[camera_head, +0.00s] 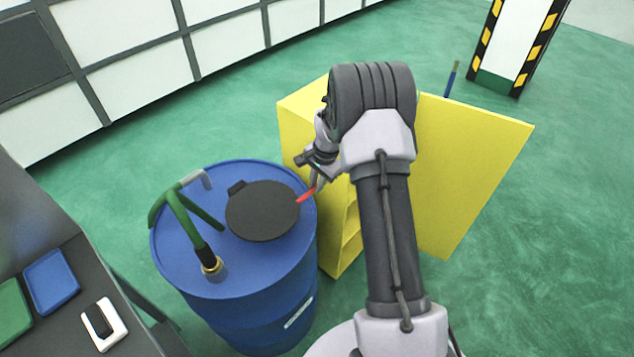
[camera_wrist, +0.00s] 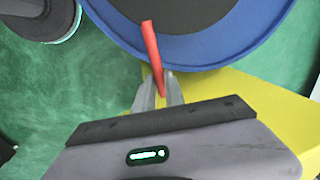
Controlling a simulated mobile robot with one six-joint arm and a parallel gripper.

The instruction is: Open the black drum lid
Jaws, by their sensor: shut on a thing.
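The black drum lid (camera_head: 262,212) is a dark disc lying on top of the blue drum (camera_head: 282,300); it looks flat and closed. A black lug sits at its far left edge. A red handle (camera_head: 306,195) sticks out at the lid's right edge. My gripper (camera_head: 317,186) reaches in from the right at the drum's rim, partly hidden by my wrist. In the wrist view my fingers (camera_wrist: 159,88) are closed around the near end of the red handle (camera_wrist: 151,48), and the dark lid (camera_wrist: 180,14) lies beyond, inside the blue rim.
A green hand pump (camera_head: 185,215) with a grey spout stands on the drum's left. A yellow cabinet (camera_head: 475,170) stands right behind my arm, close to the drum. A dark bench (camera_head: 60,325) with blue and green trays is at lower left. Green floor is free behind.

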